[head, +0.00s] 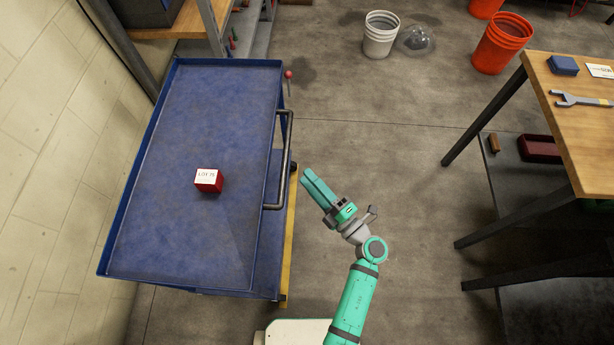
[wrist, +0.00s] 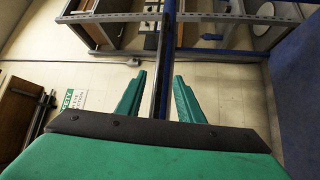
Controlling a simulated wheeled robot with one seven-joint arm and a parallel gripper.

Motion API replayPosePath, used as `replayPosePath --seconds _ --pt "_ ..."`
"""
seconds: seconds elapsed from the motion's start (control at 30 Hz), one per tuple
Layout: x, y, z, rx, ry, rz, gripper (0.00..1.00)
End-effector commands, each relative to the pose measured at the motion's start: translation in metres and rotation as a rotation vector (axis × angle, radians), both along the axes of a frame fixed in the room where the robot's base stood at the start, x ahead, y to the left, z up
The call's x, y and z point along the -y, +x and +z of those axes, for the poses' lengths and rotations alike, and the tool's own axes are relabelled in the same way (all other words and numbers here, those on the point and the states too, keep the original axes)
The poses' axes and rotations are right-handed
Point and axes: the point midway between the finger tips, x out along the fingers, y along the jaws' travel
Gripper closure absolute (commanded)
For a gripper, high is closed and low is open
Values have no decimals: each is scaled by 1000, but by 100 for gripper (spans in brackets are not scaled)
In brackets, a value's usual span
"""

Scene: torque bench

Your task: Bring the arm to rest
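My gripper (head: 311,184) is at the end of my teal arm in the head view, over the floor just right of the blue cart's handle. In the wrist view its two green fingers (wrist: 159,78) stand apart with nothing held between them. The arm is bent at the wrist joint, with the fingers pointing up and left in the head view. A red box (head: 208,181) with a white "LOT 75" label sits on the blue cart top (head: 215,110), away from the gripper.
The cart's dark handle (head: 289,160) is close to my gripper. A wooden bench (head: 575,125) with a wrench (head: 582,100) and a blue box (head: 563,65) stands at right. A white bucket (head: 380,35) and an orange bucket (head: 502,43) stand behind. The floor between cart and bench is clear.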

Motion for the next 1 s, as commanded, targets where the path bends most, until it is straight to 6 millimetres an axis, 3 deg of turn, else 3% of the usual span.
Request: replayPosePath --seconds 0.57,1.0 --pt "-1 -7 2 -5 21 -12 66" --pt "-6 -106 49 -120 427 -195 66"
